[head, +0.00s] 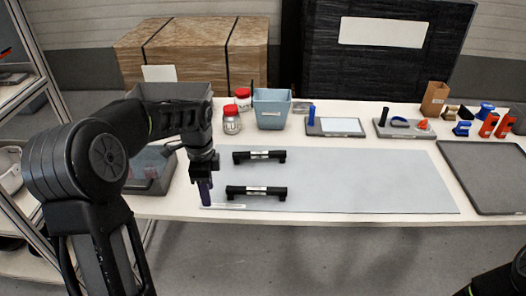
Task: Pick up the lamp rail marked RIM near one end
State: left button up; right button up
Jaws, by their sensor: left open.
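Two black lamp rails lie on the grey-blue mat (370,180), each a bar with end blocks and a pale label. The far rail (240,157) is behind the near rail (278,191). The label print is too small to read, so I cannot tell which is marked RIM. My left gripper (205,194) is open and points down at the left edge of the mat, left of the near rail and apart from it. Nothing shows between its fingers. Only a dark piece of my right arm shows in the bottom right corner; its gripper is out of view.
A grey-blue bin (272,108) and red-lidded jars (232,120) stand behind the mat. A dark tray (490,175) lies at the right. Small parts and tools line the back right. The mat right of the rails is clear. A shelf rack stands far left.

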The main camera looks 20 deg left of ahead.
aim_at(282, 155)
jog(key=i, duration=0.9)
